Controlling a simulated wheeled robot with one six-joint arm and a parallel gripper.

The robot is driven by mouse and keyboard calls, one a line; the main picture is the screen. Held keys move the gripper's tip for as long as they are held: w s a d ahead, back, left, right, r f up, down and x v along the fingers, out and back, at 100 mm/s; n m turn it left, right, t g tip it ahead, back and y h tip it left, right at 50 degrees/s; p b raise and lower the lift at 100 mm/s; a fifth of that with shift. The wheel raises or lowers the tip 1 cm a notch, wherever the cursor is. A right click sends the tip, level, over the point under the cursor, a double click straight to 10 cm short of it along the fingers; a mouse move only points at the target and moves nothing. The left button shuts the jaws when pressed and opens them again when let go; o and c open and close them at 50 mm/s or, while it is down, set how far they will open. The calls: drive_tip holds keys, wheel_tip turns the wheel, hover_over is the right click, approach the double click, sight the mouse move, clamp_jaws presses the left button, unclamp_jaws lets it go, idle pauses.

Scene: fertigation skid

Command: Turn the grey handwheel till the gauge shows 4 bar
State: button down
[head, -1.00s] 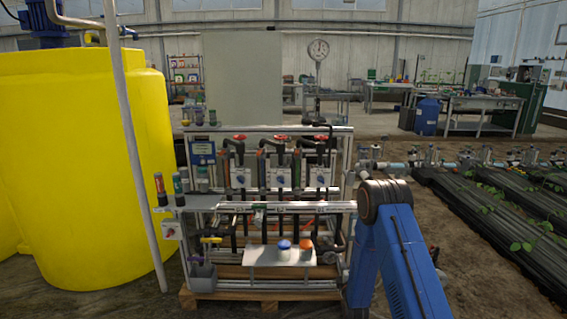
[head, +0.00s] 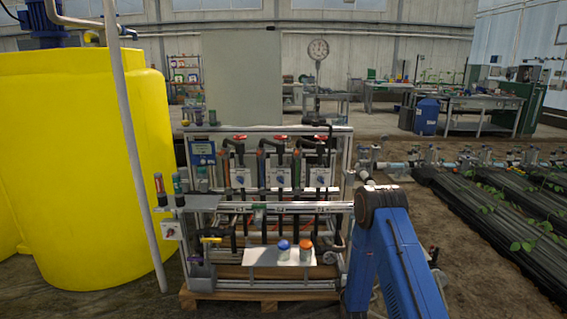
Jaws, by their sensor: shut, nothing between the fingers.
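A round white dial gauge (head: 318,49) stands on a post behind the skid. Its needle is too small to read. The skid (head: 262,296) carries pipes and several valves on a wooden pallet. Red handwheels (head: 280,137) sit along its upper part. A dark round part (head: 330,257) shows low on the skid's right side; I cannot tell whether it is the grey handwheel. My blue arm rises at the lower right, its dark elbow in front of the skid's right edge. I cannot make out my gripper.
A large yellow tank (head: 85,170) and a pale upright pipe (head: 133,150) stand at the left. A small shelf with a blue-capped jar (head: 284,252) and an orange-capped jar (head: 306,252) projects from the skid's front. Planted black rows (head: 490,215) lie at the right.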

drive_tip(key=shift+d+f, duration=0.15)
drive_tip(key=shift+d, duration=0.1)
idle(0.5)
drive_tip(key=s, duration=0.6)
idle(0.5)
drive_tip(key=w+r, duration=0.4)
drive_tip(key=w, duration=0.2)
drive_tip(key=shift+a, duration=0.15)
idle(0.6)
drive_tip(key=shift+a, duration=0.1)
idle(0.4)
drive_tip(key=shift+f, duration=1)
drive_tip(key=shift+f, duration=0.6)
idle(0.5)
